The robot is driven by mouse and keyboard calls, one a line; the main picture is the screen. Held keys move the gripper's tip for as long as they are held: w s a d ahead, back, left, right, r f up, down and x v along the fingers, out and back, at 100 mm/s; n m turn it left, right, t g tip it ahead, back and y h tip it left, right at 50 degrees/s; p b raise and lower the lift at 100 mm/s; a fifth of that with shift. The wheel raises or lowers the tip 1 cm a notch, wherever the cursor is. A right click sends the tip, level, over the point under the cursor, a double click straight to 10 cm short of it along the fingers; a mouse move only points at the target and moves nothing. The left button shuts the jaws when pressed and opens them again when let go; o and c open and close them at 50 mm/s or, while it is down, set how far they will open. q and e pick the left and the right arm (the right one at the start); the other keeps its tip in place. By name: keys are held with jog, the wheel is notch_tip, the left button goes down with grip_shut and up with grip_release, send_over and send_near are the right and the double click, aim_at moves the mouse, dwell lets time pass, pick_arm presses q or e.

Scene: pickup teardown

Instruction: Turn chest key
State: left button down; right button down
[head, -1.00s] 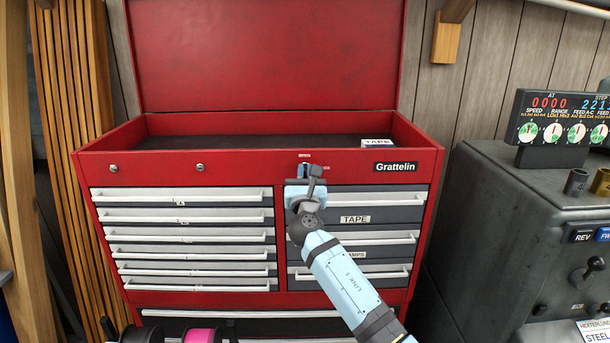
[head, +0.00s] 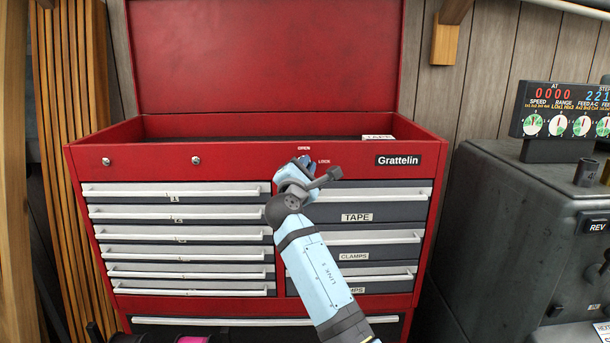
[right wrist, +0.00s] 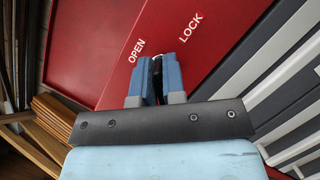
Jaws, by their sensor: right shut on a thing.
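The red tool chest (head: 240,157) stands ahead with its lid up. OPEN (head: 304,148) and LOCK (head: 324,161) labels are printed on its upper front panel. My right gripper (head: 304,161) is at the panel just below OPEN and left of LOCK, rolled to a tilt. In the right wrist view its blue fingers (right wrist: 155,78) are shut on the key, near the OPEN label (right wrist: 136,50) and the LOCK label (right wrist: 190,27). The key is almost wholly hidden; only a dark sliver shows between the fingers. My left gripper is not in view.
Shut drawers with white handles (head: 175,191) fill the chest front below the panel. Two round locks (head: 196,160) sit on the panel's left. A grey machine (head: 515,220) with a digital readout (head: 565,109) stands close on the right. Wooden slats (head: 75,150) stand at the left.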

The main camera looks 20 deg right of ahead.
jog(key=m+g, duration=0.1)
jog(key=m, duration=0.1)
jog(key=m+b, duration=0.1)
jog(key=m, duration=0.1)
jog(key=shift+f+g+h, duration=0.1)
jog(key=shift+g+h, duration=0.2)
jog(key=shift+g, duration=0.1)
jog(key=m+g, duration=0.1)
jog(key=m, duration=0.1)
jog(key=shift+m, duration=0.4)
jog(key=shift+m+g, duration=0.4)
jog(key=shift+m, duration=0.7)
jog(key=shift+y, duration=0.5)
jog(key=c, duration=1.3)
grip_release()
jog(key=shift+s, duration=0.1)
